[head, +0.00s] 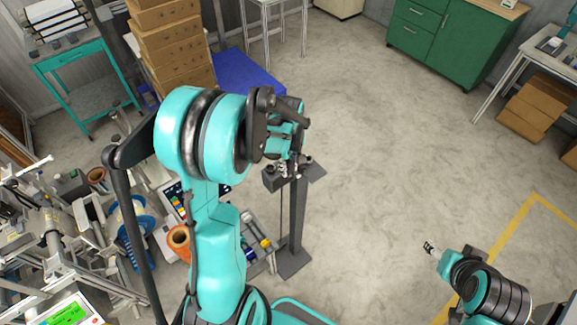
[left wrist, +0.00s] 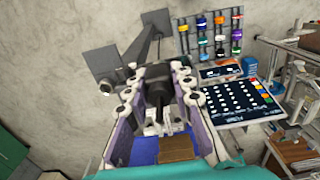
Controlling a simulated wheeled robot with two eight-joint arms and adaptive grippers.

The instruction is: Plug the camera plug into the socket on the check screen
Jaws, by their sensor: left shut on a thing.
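My left gripper (head: 285,152) is above the top of a dark stand. In the left wrist view its purple-padded jaws (left wrist: 157,110) are shut on a dark piece (left wrist: 156,84), which looks like the camera plug; its front end is partly hidden by the fingers. A dark panel with rows of white marks and coloured squares (left wrist: 238,102) lies to the right of the jaws and may be the check screen. It shows partly behind my arm in the head view (head: 175,198). I cannot make out a socket. My right gripper (head: 431,248) is at lower right, over open floor, away from these things.
A cluttered bench with an orange reel (head: 179,240) and blue reel (head: 137,220) is at left. Stacked cartons (head: 172,45) stand behind. The middle floor is clear.

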